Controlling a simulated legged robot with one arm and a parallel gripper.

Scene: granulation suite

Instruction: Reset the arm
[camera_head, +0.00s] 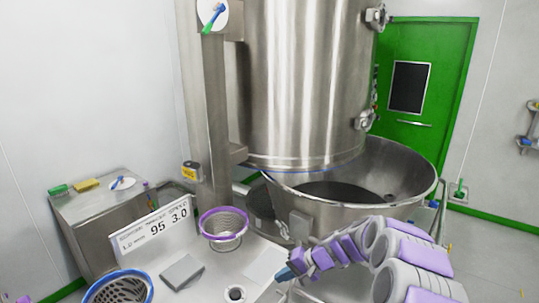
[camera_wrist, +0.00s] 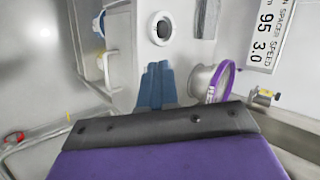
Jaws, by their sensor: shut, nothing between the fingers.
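My gripper (camera_head: 286,273) is at the end of my purple and grey arm, which reaches in from the lower right of the head view. Its blue fingers point left, over the right part of the pale worktop. In the wrist view the two blue fingers (camera_wrist: 157,86) lie side by side, shut, with nothing between them. The arm is bent low in front of the steel bowl (camera_head: 400,205). A purple-rimmed metal sieve (camera_head: 224,236) stands left of and beyond the gripper; it also shows right of the fingers in the wrist view (camera_wrist: 205,82).
A blue-rimmed sieve (camera_head: 98,293), a grey plate (camera_head: 182,271), a small round fitting (camera_head: 235,294) and a sign (camera_head: 152,232) are on the worktop (camera_head: 212,273). A tall steel vessel (camera_head: 300,80) stands behind. A green door (camera_head: 440,60) is at back right. Open floor (camera_head: 485,260) lies right.

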